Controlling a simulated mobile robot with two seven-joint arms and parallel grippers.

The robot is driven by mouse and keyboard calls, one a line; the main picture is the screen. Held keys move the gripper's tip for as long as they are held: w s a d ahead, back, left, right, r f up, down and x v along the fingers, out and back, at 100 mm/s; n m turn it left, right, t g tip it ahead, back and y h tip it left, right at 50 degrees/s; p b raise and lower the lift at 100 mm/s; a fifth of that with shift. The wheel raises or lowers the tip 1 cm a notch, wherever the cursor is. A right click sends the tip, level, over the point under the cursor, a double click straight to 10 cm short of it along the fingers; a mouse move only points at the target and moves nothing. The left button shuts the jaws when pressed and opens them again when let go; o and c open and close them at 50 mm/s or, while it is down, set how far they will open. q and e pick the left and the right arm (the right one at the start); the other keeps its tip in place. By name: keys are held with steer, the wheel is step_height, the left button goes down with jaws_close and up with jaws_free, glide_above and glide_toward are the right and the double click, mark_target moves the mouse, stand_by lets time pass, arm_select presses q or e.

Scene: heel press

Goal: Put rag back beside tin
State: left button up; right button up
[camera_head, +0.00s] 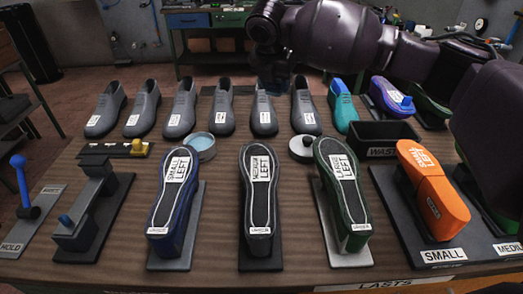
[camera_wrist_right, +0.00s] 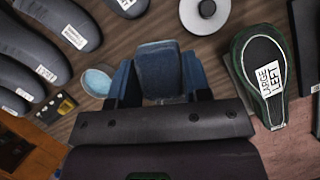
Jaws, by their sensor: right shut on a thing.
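My right gripper (camera_wrist_right: 160,82) is shut on a blue rag (camera_wrist_right: 160,68), which sits between its two fingers in the right wrist view. In the head view this gripper (camera_head: 278,76) hangs dark and blurred above the back of the table, and the rag is hard to make out there. An open round tin with pale blue contents (camera_head: 201,145) stands behind the blue shoe last; it also shows in the wrist view (camera_wrist_right: 97,81), left of the gripper. A round tin with a dark knob (camera_head: 303,147) stands farther right, also in the wrist view (camera_wrist_right: 204,10). My left gripper is not in view.
Several grey shoes (camera_head: 183,108) stand in a row at the back. Blue, black and green lasts (camera_head: 342,190) stand in front, with an orange last (camera_head: 432,190) at right. A black waste bin (camera_head: 382,137) is behind it. Bare tabletop (camera_head: 235,160) shows between the tins.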

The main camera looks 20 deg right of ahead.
steer(key=shift+w, duration=0.1)
steer(key=shift+f, duration=0.4)
step_height(320, 180, down, 13)
steer(key=shift+r+b, duration=0.1)
steer(key=shift+b, duration=0.85)
steer(key=shift+f, duration=0.7)
step_height(320, 180, down, 5)
steer(key=shift+r+b, duration=0.1)
steer(key=shift+b, duration=0.35)
steer(key=shift+f, duration=0.2)
steer(key=o, duration=0.6)
